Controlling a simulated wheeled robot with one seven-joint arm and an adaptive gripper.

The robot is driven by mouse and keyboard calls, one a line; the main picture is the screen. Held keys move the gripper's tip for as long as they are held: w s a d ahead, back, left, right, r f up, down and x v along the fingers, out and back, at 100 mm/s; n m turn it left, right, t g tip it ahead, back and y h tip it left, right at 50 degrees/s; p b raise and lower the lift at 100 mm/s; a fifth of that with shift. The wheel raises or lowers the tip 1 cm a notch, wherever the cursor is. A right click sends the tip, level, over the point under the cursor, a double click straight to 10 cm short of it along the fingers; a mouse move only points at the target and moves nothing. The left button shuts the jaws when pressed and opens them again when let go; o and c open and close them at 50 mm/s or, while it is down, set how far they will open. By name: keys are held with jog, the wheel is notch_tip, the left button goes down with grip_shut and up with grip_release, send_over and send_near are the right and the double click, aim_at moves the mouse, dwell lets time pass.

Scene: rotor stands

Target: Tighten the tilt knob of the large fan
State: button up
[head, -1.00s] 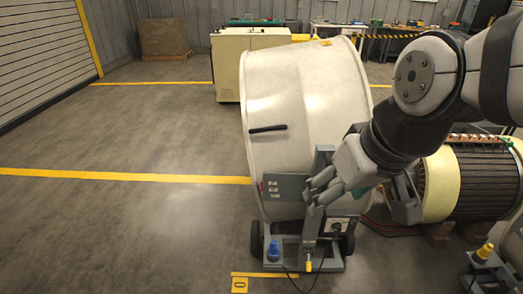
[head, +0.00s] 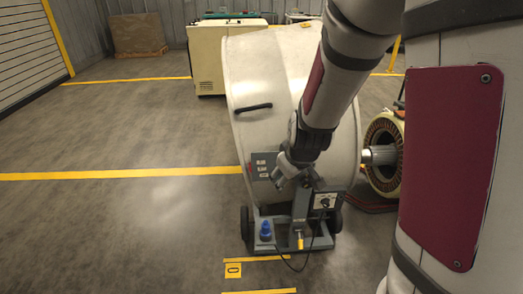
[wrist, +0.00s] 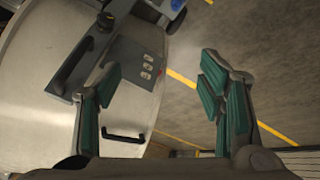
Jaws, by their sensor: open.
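The large fan (head: 270,70) is a big cream drum on a grey wheeled base, with a dark handle on its side. The wrist view shows the drum (wrist: 50,120) at left. A dark round knob (wrist: 104,22) sits on the grey side arm (wrist: 85,62) beside a grey button panel (wrist: 138,64). In the head view my gripper (head: 287,178) is in front of the drum's lower side, by the panel, and the knob cannot be made out there. In the wrist view my gripper (wrist: 160,72) is open and empty, its green-padded fingers wide apart. The knob is beyond the left finger.
A blue part (head: 265,229) and a yellow-tipped pedal (head: 300,241) are on the fan's base. A control box (head: 325,201) with a cable is at its right. A copper-wound machine (head: 384,150) stands to the right. The floor at left is clear.

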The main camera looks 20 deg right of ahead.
jog(key=w+d+f+n+t+h+b, duration=0.1)
jog(key=w+d+f+n+h+b, duration=0.25)
jog(key=d+f, duration=0.65)
jog(key=w+d+f+n+t+h+b, duration=0.1)
jog(key=w+d+f+n+h+b, duration=0.35)
jog(key=f, duration=0.75)
jog(key=n+t+y+b, duration=0.4)
jog(key=n+t, duration=0.6)
jog(key=n, duration=1)
send_near(308, 185)
jog(key=shift+y, duration=0.3)
jog(key=b+x, duration=0.1)
jog(key=x, duration=0.9)
jog(key=shift+w+d, duration=0.15)
jog(key=shift+d, duration=0.05)
jog(key=shift+c, duration=0.4)
jog(key=c, duration=1.1)
